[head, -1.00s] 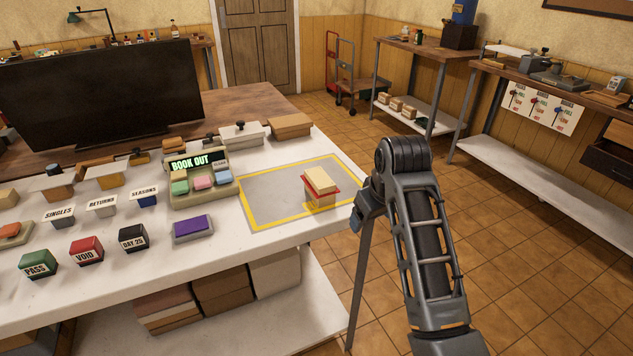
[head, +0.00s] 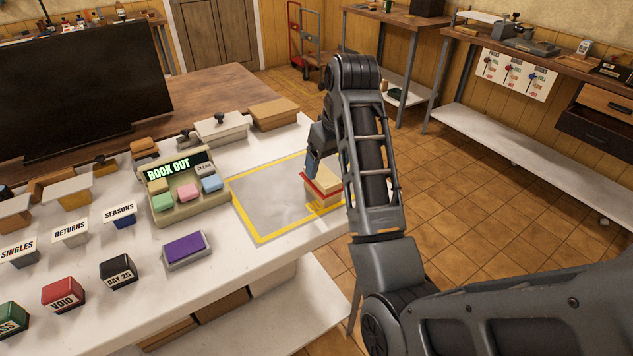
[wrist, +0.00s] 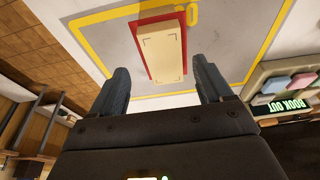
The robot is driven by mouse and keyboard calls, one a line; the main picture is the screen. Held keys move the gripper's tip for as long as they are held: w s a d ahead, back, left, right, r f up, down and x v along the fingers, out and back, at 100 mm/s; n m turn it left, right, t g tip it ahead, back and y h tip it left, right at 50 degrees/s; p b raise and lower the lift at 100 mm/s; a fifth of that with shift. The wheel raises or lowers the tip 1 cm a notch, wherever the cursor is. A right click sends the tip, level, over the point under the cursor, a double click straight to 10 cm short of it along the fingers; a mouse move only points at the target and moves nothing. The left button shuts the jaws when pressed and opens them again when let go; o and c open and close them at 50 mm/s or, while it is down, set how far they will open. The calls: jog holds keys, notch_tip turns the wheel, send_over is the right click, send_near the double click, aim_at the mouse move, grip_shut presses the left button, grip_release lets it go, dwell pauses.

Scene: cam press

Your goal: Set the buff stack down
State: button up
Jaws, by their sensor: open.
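The buff stack (head: 326,180), with a red layer in it, stands on the yellow-outlined grey area (head: 268,205) of the white counter, near its right edge. My gripper (wrist: 160,66) is open, and its two dark fingers are spread apart. In the wrist view the stack's pale top (wrist: 162,54) lies ahead of and between the fingertips, with gaps on both sides. In the head view my gripper is at the stack's far left side, and my arm hides part of it and the stack's right side.
A BOOK OUT console (head: 182,185) with coloured buttons stands left of the outlined area. A purple-topped block (head: 185,248) and several labelled stamps stand further left. The counter's right edge (head: 330,238) is close to the stack. The marked area left of the stack is clear.

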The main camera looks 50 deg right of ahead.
aim_at(323, 175)
jog(key=shift+b+x, duration=0.7)
jog(key=shift+x, duration=0.45)
jog(key=shift+a+p+x, duration=0.1)
jog(key=shift+p+x, duration=0.1)
jog(key=shift+x, duration=1)
jog(key=shift+a+p+x, duration=0.15)
jog(key=shift+x, duration=1.1)
jog(key=shift+w+f, duration=0.1)
jog(key=shift+c, duration=0.4)
jog(key=c, duration=1.1)
jog(key=shift+c, duration=0.5)
